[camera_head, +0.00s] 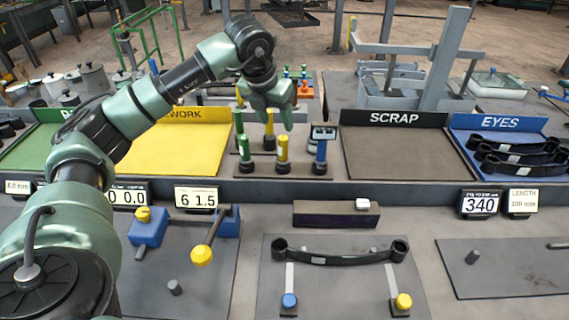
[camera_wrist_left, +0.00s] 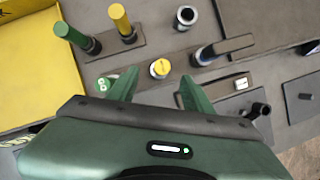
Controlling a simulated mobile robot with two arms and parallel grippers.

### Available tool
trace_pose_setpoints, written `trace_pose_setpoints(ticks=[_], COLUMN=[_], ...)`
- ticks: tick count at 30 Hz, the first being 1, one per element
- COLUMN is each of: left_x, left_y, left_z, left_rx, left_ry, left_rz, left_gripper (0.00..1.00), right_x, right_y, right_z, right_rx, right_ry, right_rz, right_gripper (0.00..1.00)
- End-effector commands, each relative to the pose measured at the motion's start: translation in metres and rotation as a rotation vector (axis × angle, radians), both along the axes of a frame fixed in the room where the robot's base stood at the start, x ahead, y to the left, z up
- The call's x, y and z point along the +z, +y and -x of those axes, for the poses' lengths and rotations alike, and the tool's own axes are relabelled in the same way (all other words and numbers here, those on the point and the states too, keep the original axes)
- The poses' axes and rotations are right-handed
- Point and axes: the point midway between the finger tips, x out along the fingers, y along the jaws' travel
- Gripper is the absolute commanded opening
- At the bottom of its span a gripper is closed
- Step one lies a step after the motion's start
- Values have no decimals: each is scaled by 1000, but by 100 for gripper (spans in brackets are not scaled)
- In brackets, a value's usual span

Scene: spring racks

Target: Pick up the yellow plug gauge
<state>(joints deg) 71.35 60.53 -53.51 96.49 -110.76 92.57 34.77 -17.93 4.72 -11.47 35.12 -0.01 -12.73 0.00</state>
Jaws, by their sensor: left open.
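A yellow plug gauge (camera_head: 283,149) with a dark lower end stands upright in the front row of a dark stand on the shelf, between a green one (camera_head: 245,148) and a blue one (camera_head: 320,152). My left gripper (camera_head: 268,118) points down above the stand, open and empty. In the left wrist view, the yellow gauge's round top (camera_wrist_left: 159,68) shows between the spread fingers (camera_wrist_left: 159,78), near their tips; I cannot tell the exact height gap. A second yellow-handled gauge (camera_wrist_left: 120,19) stands behind. My right gripper is in neither view.
A back green gauge (camera_wrist_left: 67,32) stands beside the second yellow one. A yellow tray (camera_head: 160,150) lies left, a SCRAP tray (camera_head: 395,155) right, and an EYES tray (camera_head: 510,135) with black parts further right. A black bar (camera_head: 340,258) lies across a fixture in front.

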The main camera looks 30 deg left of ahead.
Motion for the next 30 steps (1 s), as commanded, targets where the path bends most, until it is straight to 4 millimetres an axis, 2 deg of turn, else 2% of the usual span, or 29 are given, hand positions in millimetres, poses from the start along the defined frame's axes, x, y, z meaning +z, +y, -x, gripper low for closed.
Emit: trace_pose_setpoints(ticks=[2,5,12,19,24,30], left_x=[-15,-19,-38,-66,-86,-90], left_y=[0,0,0,-2,-1,-1], left_z=[0,-1,-9,-18,-26,-28], left_rx=[0,0,0,-1,0,0], left_ry=[0,0,3,5,2,0], left_rz=[0,1,0,0,1,0], left_gripper=[50,50,50,50,50,50], right_x=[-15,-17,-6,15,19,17], right_y=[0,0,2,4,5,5], right_z=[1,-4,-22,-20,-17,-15], right_rx=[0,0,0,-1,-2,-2], right_ry=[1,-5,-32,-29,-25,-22], right_rz=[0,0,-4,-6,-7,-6], right_gripper=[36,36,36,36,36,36])
